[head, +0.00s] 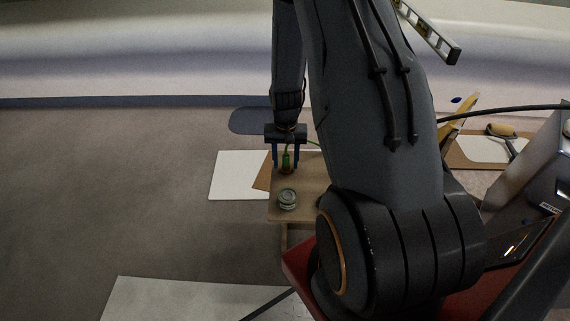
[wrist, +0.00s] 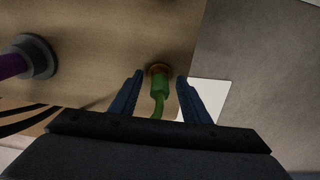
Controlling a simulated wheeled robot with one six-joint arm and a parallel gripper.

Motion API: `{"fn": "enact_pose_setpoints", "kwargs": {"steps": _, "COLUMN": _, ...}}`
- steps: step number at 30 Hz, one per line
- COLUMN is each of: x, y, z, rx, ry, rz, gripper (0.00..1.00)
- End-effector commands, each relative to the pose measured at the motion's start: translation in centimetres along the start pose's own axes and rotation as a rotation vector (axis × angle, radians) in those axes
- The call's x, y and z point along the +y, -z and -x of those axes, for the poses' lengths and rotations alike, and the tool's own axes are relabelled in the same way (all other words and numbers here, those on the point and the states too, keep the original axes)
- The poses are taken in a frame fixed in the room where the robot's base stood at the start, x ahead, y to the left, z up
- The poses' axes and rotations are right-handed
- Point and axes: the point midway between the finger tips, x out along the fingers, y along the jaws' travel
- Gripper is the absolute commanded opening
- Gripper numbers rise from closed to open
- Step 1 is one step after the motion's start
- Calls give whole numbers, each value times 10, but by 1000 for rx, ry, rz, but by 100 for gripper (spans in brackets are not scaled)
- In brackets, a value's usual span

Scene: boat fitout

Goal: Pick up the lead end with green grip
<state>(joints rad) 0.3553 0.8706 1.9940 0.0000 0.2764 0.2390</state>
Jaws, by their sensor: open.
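The lead end with green grip (head: 286,160) stands upright on a small wooden table (head: 284,214) in the head view. In the wrist view the green grip (wrist: 160,88) sits at a round orange-brown base on the wooden surface, and a green lead curves from it towards my gripper. My gripper (head: 287,166) is open over it. In the wrist view its two blue fingers (wrist: 158,80) lie left and right of the green grip, with a gap on each side. I cannot tell how far down the fingers reach along the grip.
A small round grey-green item (head: 287,198) stands on the table in front of the grip. The wrist view shows a purple grip in a grey round holder (wrist: 34,58) at left, with dark cables below it. White sheets (head: 236,175) lie on the floor.

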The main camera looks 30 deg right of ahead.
Motion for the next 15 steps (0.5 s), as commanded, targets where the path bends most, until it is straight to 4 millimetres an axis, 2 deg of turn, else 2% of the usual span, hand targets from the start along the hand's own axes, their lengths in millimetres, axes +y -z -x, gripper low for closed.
{"fn": "enact_pose_setpoints", "kwargs": {"steps": 2, "x": 0, "y": 0, "z": 0, "rx": 0, "ry": 0, "rz": 0, "gripper": 39}}
{"fn": "enact_pose_setpoints", "kwargs": {"steps": 9, "x": 0, "y": 0, "z": 0, "rx": 0, "ry": 0, "rz": 0, "gripper": 0}}
{"fn": "enact_pose_setpoints", "kwargs": {"steps": 15, "x": 0, "y": 0, "z": 1, "rx": 0, "ry": 0, "rz": 0, "gripper": 0}}
